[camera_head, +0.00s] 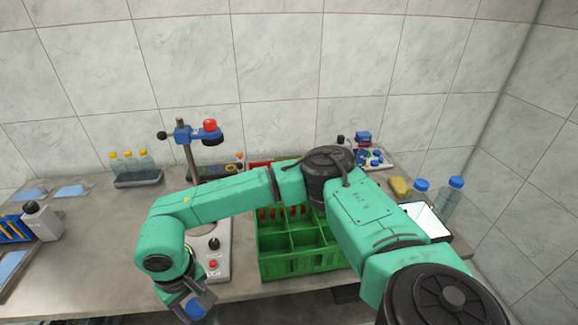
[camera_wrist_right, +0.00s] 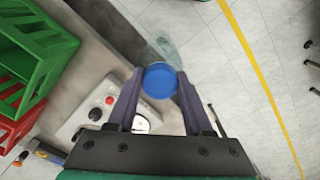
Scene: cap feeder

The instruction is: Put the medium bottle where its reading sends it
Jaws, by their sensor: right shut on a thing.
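My right gripper (camera_head: 194,302) is at the bottom left of the head view, in front of the bench's front edge. In the right wrist view, its two fingers (camera_wrist_right: 160,92) are shut on a clear bottle with a round blue cap (camera_wrist_right: 160,80), the medium bottle. The cap faces the camera, and the clear body shows faintly beyond it over the floor. A white instrument (camera_head: 215,262) with a red button and black knob stands just behind the gripper; it shows in the wrist view (camera_wrist_right: 95,115) with a dial. My left gripper is not in view.
A green divided crate (camera_head: 290,272) stands right of the instrument, with a red crate behind it. Two blue-capped bottles (camera_head: 451,198) stand at the right. Yellow-capped bottles in a rack (camera_head: 138,180) stand back left. A stand (camera_head: 190,150) rises behind. The left bench middle is clear.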

